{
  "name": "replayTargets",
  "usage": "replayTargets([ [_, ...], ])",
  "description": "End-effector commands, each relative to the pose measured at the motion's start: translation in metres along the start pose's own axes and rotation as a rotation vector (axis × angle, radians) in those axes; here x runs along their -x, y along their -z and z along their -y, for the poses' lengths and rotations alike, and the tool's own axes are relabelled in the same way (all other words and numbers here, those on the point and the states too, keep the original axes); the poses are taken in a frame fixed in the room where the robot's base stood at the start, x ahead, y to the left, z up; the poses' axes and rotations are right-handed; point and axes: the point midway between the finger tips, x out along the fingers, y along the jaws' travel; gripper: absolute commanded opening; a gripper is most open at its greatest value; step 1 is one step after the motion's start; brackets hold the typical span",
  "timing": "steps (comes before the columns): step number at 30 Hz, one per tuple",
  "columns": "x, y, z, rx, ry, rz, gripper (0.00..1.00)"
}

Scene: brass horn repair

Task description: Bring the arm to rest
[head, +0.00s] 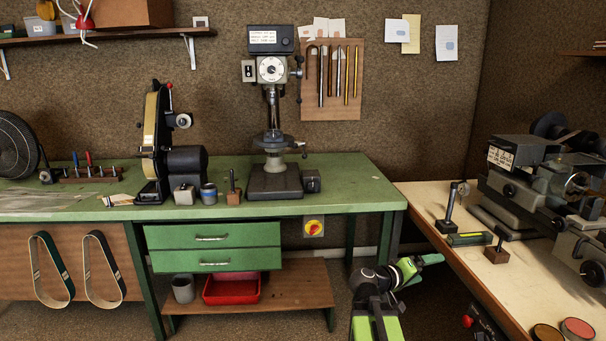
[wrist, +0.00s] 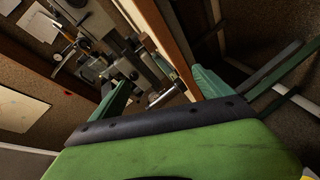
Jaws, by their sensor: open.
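My gripper (head: 427,268) is in the lower right middle of the head view, at the end of my folded green and black arm. It is in the gap between the green bench and the pale bench, apart from both. In the wrist view my gripper (wrist: 162,92) shows its two green fingers spread apart, with nothing held between them. The wrist view is strongly tilted; the lathe shows beyond the fingers.
The green bench (head: 345,175) carries a drill press (head: 273,180) and a belt grinder (head: 180,160). The pale bench (head: 445,190) on the right holds a lathe (head: 520,190), small stands and round tins. A red tray (head: 232,290) sits on the lower shelf.

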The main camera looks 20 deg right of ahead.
Motion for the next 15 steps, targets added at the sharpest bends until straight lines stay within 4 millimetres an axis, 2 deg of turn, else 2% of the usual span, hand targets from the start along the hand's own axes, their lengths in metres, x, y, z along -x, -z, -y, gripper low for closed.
replayTargets([
  [1, 0.031, 0.014, 0.033, -0.015, 0.089, -0.011, 0.9],
  [3, 0.073, 0.024, 0.078, -0.028, 0.224, -0.003, 0.9],
  [5, 0.11, 0.026, 0.116, -0.03, 0.344, 0.015, 0.9],
  [6, 0.136, 0.026, 0.139, -0.024, 0.425, 0.031, 0.9],
  [9, 0.197, 0.017, 0.189, 0.003, 0.619, 0.083, 0.9],
  [12, 0.249, 0.003, 0.225, 0.041, 0.789, 0.141, 0.9],
  [15, 0.295, -0.014, 0.251, 0.084, 0.944, 0.205, 0.9],
])
